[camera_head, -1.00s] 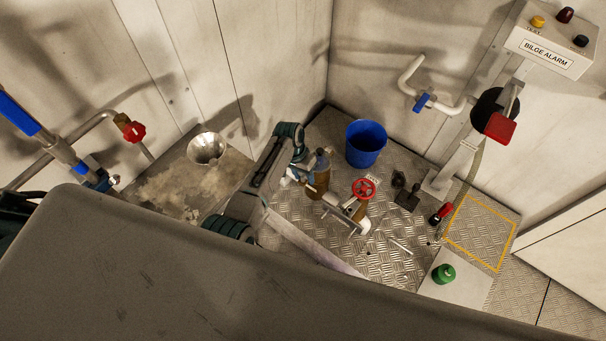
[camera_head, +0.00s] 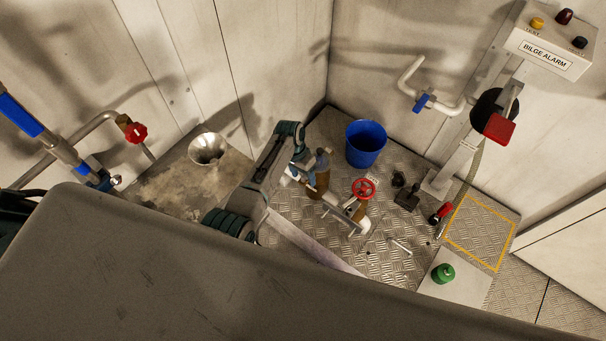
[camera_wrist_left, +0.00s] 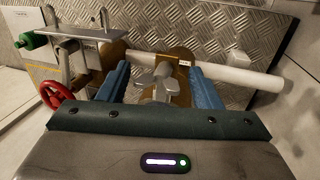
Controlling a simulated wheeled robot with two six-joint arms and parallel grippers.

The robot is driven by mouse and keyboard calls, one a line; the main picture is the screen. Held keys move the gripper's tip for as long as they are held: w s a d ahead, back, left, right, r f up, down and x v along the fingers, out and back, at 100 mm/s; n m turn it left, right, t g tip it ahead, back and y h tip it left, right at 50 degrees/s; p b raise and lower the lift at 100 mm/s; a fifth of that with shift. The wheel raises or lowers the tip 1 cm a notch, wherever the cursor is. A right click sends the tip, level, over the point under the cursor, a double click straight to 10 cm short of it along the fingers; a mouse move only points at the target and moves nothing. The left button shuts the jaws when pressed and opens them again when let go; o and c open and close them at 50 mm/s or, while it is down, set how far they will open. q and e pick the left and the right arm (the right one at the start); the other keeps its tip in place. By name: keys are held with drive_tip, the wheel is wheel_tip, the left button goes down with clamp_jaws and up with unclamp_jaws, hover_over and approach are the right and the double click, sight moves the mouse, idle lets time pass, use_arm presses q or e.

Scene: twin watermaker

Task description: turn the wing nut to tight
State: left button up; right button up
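The wing nut (camera_wrist_left: 157,80) is a grey, two-eared piece on a brown round body (camera_wrist_left: 181,55) in the left wrist view. My left gripper (camera_wrist_left: 158,72) has its two blue fingers apart, one on each side of the wing nut, with visible gaps between. In the head view the left gripper (camera_head: 311,163) is over the brown body (camera_head: 322,181) beside the pipework. The wing nut is too small and covered to make out there. My right gripper does not show.
A red handwheel (camera_head: 364,188) sits on the pipe close to the gripper; it also shows in the left wrist view (camera_wrist_left: 56,94). A blue bucket (camera_head: 366,143) stands behind. A funnel (camera_head: 207,148) is left.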

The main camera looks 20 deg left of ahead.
use_arm(q)
drive_tip(key=shift+r, duration=0.15)
drive_tip(key=s+v, duration=0.1)
drive_tip(key=v, duration=0.9)
drive_tip(key=shift+w+r, duration=0.25)
drive_tip(key=shift+w, duration=0.25)
drive_tip(key=shift+a, duration=0.1)
